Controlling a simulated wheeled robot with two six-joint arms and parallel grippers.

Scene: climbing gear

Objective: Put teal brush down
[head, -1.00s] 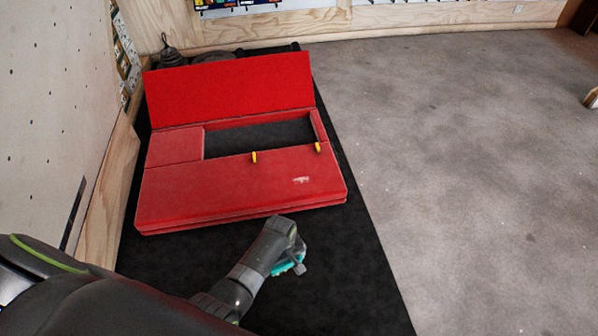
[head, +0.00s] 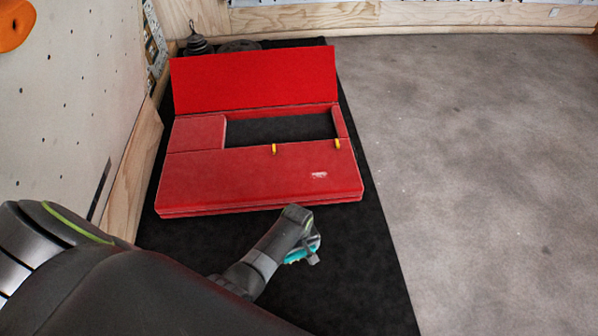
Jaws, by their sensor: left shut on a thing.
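The teal brush (head: 297,256) shows as a small teal strip at the end of my left arm, in the lower middle of the head view. My left gripper (head: 312,252) is shut on it, and the gripper hides most of the brush. The gripper is over the black mat (head: 350,275), just in front of the red case. I cannot tell how high above the mat it is. My right gripper is out of view.
A red padded case (head: 260,185) with its lid raised and a dark rectangular opening lies on the mat. Yellow tabs sit by the opening. A perforated climbing wall (head: 70,110) stands at left. Grey floor (head: 480,180) at right is clear.

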